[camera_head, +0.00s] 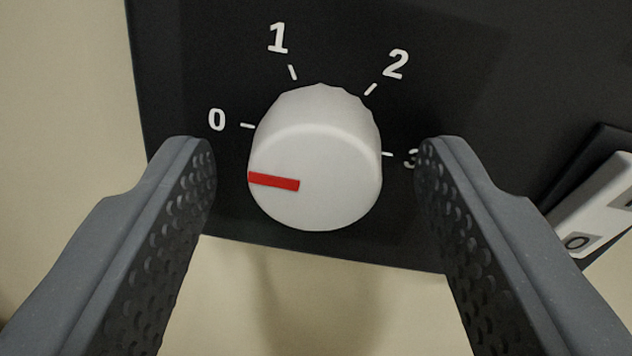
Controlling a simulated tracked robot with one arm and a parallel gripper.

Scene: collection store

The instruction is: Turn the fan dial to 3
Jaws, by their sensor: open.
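The fan dial (325,140) is a round white knob on a black panel (200,60). Its red pointer mark (274,182) points left, toward the side of the 0 mark. The labels 0 (216,119), 1 (278,38) and 2 (396,64) run around it. The label 3 (410,158) at the right is partly hidden by my right finger. My gripper (316,165) is open, with one finger on each side of the dial. A gap shows between each finger and the knob, so neither appears to touch it.
A white rocker switch (595,212) marked 0 sits in a black frame on the right, close to my right finger. A plain cream surface (320,290) shows below and left of the panel.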

